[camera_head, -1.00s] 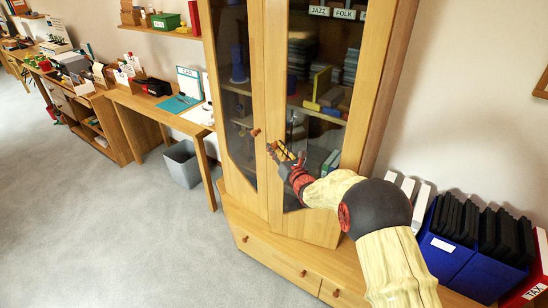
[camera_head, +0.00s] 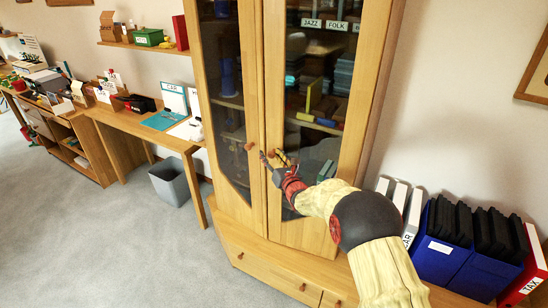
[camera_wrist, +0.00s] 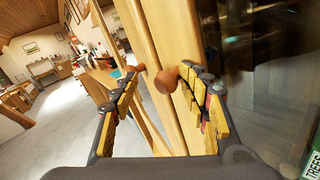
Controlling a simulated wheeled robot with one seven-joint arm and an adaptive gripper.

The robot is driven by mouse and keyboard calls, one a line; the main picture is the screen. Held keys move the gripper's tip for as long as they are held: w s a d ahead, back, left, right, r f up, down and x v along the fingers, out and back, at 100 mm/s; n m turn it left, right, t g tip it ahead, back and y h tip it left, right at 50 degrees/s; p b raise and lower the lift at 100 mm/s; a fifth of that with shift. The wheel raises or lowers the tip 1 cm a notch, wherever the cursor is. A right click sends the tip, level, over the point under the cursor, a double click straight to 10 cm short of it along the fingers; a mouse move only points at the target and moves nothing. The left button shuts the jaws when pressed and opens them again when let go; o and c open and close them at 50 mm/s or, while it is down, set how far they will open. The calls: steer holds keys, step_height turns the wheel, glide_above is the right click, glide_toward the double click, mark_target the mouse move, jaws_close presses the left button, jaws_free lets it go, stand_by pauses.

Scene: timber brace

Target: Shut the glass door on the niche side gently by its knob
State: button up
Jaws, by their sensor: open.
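The wooden cabinet has two tall glass doors, a left door (camera_head: 228,95) and a right door (camera_head: 318,110). My gripper (camera_head: 273,158) is in front of the right door's inner edge. In the wrist view, my gripper (camera_wrist: 165,100) is open, with its yellow-padded fingers spread to either side. The right door's round red-brown knob (camera_wrist: 166,81) lies between them, nearer the right finger; I cannot tell whether they touch. The left door's knob (camera_head: 249,146) also shows in the wrist view (camera_wrist: 139,67), beyond the left finger. Both doors look nearly flush; any small gap is unclear.
Blue file boxes (camera_head: 442,250) and a red binder (camera_head: 528,262) stand right of my arm on the low wooden unit. Drawers (camera_head: 275,272) lie below the doors. A desk (camera_head: 150,135) and grey bin (camera_head: 170,183) stand left. The carpet at lower left is clear.

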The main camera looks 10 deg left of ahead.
steer(key=shift+o, duration=1.2)
steer(key=shift+a+r, duration=0.55)
steer(key=shift+a, duration=0.05)
steer(key=shift+w, duration=0.1)
steer(key=shift+w+d+f, duration=0.1)
steer(key=shift+f, duration=0.15)
steer(key=shift+d+f, duration=0.1)
steer(key=shift+s+d, duration=0.2)
steer(key=shift+s, duration=0.2)
steer(key=v, duration=1.1)
steer(key=shift+d+f, duration=0.2)
steer(key=shift+d, duration=0.05)
